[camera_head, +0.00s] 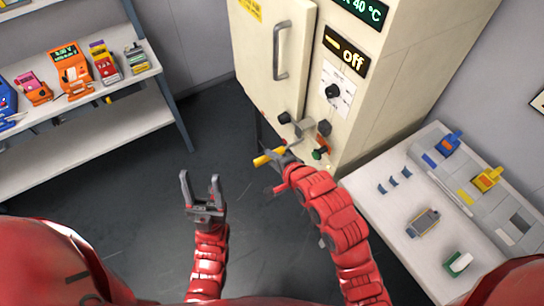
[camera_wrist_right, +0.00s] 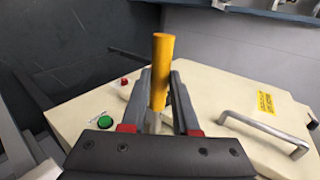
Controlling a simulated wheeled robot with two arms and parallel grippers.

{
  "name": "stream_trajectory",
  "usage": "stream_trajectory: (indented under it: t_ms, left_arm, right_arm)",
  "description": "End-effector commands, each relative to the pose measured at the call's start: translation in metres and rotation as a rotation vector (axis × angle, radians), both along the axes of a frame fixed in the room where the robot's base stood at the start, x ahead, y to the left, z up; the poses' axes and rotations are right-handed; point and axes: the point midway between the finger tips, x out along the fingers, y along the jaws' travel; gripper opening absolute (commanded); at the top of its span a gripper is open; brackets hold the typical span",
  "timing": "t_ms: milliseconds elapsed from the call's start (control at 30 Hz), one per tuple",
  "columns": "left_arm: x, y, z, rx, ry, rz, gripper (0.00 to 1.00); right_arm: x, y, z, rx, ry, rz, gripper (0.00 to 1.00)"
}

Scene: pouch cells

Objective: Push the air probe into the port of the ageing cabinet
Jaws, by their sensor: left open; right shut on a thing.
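The cream ageing cabinet (camera_head: 262,65) stands at the top centre of the head view, with its door handle, dial and displays facing me. The yellow air probe (camera_head: 267,158) is in my right gripper (camera_head: 284,155), just below the cabinet's lower front. In the right wrist view the yellow probe (camera_wrist_right: 161,70) stands up between the two fingers of my right gripper (camera_wrist_right: 160,95), which are shut on it. Dark round fittings (camera_head: 285,118) sit low on the cabinet front; I cannot tell which is the port. My left gripper (camera_head: 203,190) is open and empty over the floor.
A white table (camera_head: 385,215) at right holds coloured tools, a grey device (camera_head: 423,223) and a green-and-white block (camera_head: 458,262). A shelf (camera_head: 100,125) with several instruments stands at left. The cabinet's door handle (camera_head: 281,50) sticks out. The floor between is clear.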

Motion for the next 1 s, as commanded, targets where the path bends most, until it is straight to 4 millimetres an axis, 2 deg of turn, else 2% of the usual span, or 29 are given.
stream_trajectory:
  t_ms: [133,700,1000]
  left_arm:
    - [0.0,0.0,-0.001,0.0,0.0,0.0,0.6]
    - [0.0,0.0,-0.001,0.0,0.0,0.0,0.6]
    - [0.0,0.0,-0.002,0.0,0.0,0.0,0.6]
  right_arm:
    - [-0.001,-0.001,0.001,0.008,-0.006,-0.003,0.0]
    - [0.03,-0.043,0.001,0.005,-0.006,-0.003,0.0]
    - [0.033,-0.047,0.001,0.004,-0.006,0.0,0.0]
